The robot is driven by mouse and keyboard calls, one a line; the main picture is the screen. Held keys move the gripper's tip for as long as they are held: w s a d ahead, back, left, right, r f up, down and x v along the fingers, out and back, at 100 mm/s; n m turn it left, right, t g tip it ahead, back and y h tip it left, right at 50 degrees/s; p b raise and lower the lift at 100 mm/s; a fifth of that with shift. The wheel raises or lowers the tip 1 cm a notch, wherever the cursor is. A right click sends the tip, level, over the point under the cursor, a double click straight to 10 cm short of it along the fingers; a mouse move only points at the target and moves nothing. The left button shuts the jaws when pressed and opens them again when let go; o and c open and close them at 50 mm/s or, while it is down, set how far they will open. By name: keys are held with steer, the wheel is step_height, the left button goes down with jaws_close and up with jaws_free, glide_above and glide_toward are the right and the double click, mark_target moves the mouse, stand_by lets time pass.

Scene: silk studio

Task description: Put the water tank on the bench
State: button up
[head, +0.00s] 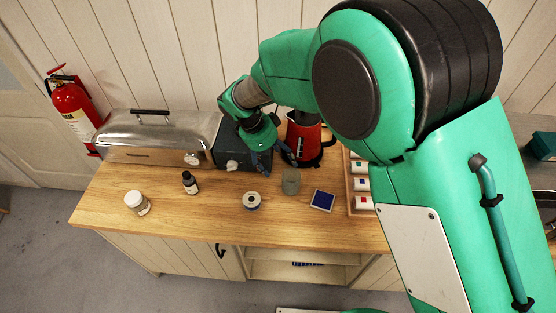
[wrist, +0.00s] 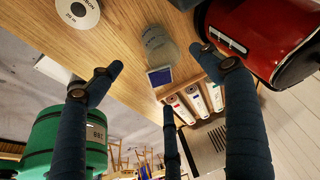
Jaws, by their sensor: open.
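No thing is plainly marked as a water tank; a small grey-green translucent container (head: 291,181) looks the most like one. It stands upright on the wooden bench (head: 180,225), near the middle. In the wrist view the container (wrist: 158,47) shows beyond and between my open fingers, apart from them. My gripper (head: 276,158) is open and empty, low over the back of the bench, between a dark box with a knob (head: 228,150) and a red kettle (head: 303,135). In the wrist view the kettle (wrist: 265,35) is close beside my right finger.
A long silver-lidded case (head: 155,135) stands back left. A white jar (head: 137,202), a dark bottle (head: 190,182), a round spool (head: 252,201) and a blue pad (head: 322,200) are spread along the front. A tray (head: 350,190) with stamps lies right. Bare wood lies between them.

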stand_by(0.4)
steer(key=s+d+r+n+y, duration=0.1)
steer(key=s+d+r+n, duration=0.15)
steer(key=d+r, duration=0.35)
steer(key=s+d+r+n+t+y, duration=0.1)
steer(key=s+d+r+n, duration=0.15)
steer(key=d+r, duration=0.4)
steer(key=s+d+r+n+y, duration=0.15)
steer(key=s+d+r, duration=0.25)
steer(key=r, duration=0.4)
steer(key=s+d+r+n+t, duration=0.1)
steer(key=s+d+r+n, duration=0.2)
steer(key=s, duration=0.5)
steer(key=s+d+r+n+t, duration=0.2)
steer(key=s+d+n, duration=0.4)
steer(key=s, duration=0.3)
steer(key=shift+s+d+r+t+y, duration=0.15)
steer(key=shift+s+r+t+y, duration=0.15)
steer(key=shift+r, duration=0.55)
step_height(320, 180, down, 7)
steer(key=b, duration=0.6)
steer(key=shift+r+b, duration=0.15)
steer(key=shift+b, duration=0.25)
